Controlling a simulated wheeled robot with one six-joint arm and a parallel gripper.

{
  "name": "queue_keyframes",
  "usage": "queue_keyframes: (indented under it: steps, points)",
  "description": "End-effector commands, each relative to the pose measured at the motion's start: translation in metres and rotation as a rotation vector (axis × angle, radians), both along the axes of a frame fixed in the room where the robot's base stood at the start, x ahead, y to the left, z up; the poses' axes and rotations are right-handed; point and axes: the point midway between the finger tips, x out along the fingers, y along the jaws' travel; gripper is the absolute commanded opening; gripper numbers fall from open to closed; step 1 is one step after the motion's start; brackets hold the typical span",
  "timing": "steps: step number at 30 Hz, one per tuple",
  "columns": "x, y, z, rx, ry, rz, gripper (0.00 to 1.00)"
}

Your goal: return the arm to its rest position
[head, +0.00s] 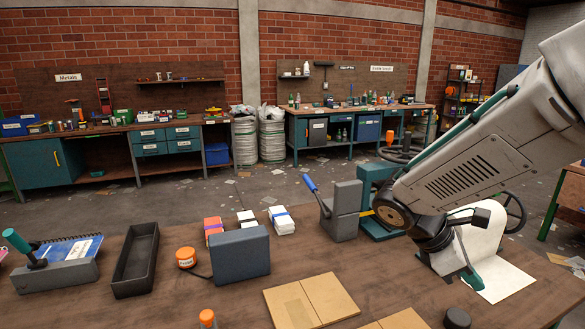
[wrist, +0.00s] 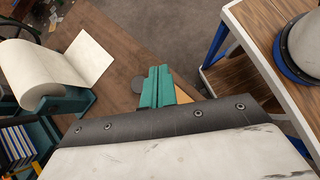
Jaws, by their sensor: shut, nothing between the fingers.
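My arm (head: 465,165) reaches in from the upper right of the head view, bent down over the right part of the workbench. My gripper (head: 472,279) hangs at its end, pointing down in front of the white paper roll. In the wrist view, my gripper (wrist: 157,85) shows as two teal fingers side by side, shut with nothing between them. The brown bench top lies beyond the fingertips. I cannot tell the exact height above it. The dark band and pale surface at the bottom of the wrist view are close to the camera.
The paper roll (head: 485,232) stands close by; it also shows in the wrist view (wrist: 38,75). A black puck (head: 457,318) lies near the front edge. A grey block with blue handle (head: 342,205), a dark case (head: 240,254) and brown boards (head: 312,300) lie further left.

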Motion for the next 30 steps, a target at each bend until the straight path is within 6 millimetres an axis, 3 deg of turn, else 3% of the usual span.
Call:
queue_keyframes:
  steps: [1,6,12,15,21,30]
  points:
    - [-0.022,0.004,0.005,0.057,-0.105,-0.137,0.00]
    - [-0.080,0.028,0.014,0.231,-0.379,-0.593,0.00]
    - [-0.129,0.057,0.028,0.428,-0.580,-1.007,0.00]
    - [-0.146,0.066,0.036,0.519,-0.636,-1.107,0.00]
    - [-0.162,0.065,0.051,0.602,-0.725,-1.140,0.00]
    - [-0.163,0.062,0.057,0.613,-0.755,-1.146,0.00]
